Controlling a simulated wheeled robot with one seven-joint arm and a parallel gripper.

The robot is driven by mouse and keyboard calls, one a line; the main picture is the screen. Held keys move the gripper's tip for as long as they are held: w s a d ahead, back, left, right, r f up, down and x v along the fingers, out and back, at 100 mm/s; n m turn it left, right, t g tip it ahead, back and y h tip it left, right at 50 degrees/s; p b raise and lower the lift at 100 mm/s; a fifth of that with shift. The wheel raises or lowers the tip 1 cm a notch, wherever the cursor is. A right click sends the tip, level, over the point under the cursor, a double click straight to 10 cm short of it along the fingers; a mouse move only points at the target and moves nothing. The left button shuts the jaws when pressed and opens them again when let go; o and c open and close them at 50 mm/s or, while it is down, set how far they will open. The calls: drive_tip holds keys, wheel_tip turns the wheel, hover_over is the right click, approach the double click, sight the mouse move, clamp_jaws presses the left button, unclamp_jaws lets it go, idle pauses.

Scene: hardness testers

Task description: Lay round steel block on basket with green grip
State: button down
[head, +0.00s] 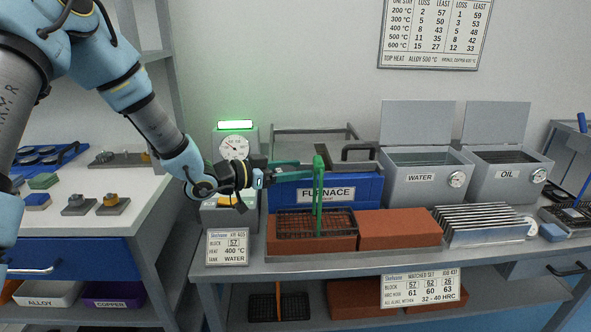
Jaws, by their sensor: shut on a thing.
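The basket with green grip (338,231) is a dark wire basket on a red-brown brick, its tall green grip (318,205) upright. My gripper (260,178) is level with the upper part of the grip, to its left, in front of the furnace and gauge. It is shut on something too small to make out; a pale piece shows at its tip. I cannot pick out the round steel block for certain. The visible basket floor looks empty.
A blue furnace (360,190) stands behind the basket. A bare brick (399,229) and a ribbed metal rack (485,224) lie to the right. Open WATER (419,182) and OIL (503,182) tanks stand behind. A gauge (234,148) with a green lamp is behind my gripper.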

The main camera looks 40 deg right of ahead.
wheel_tip(320, 180, down, 12)
drive_tip(key=b, duration=0.8)
drive_tip(key=shift+r, duration=0.15)
unclamp_jaws()
drive_tip(key=shift+w+a, duration=0.1)
drive_tip(key=shift+a, duration=0.05)
drive_tip(key=v, duration=1)
drive_tip(key=shift+a, duration=0.3)
